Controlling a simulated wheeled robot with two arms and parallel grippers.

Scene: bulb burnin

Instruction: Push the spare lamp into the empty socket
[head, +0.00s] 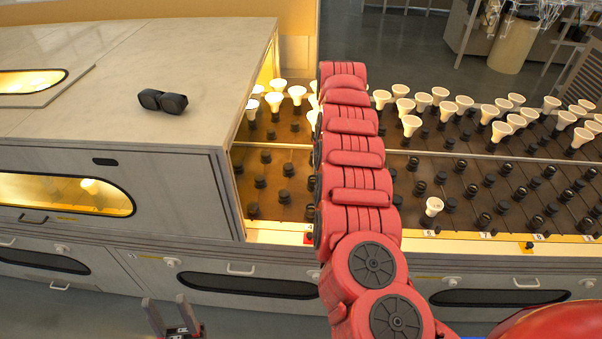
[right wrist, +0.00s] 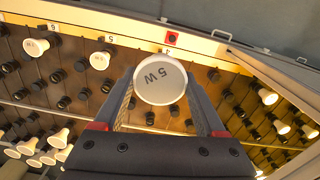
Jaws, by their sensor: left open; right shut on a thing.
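Many black sockets (head: 260,182) in the brown rack are empty; which one is meant is not clear. My left gripper (head: 172,318) is open and empty at the lower left, in front of the cabinet.
Several white lamps (head: 411,125) stand in the rear rows. One lone lamp (head: 433,206) stands near the numbered front edge. A red marker (head: 309,238) is on that edge beside my arm. A grey hood (head: 120,90) with a black object (head: 163,101) on top borders the rack's left.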

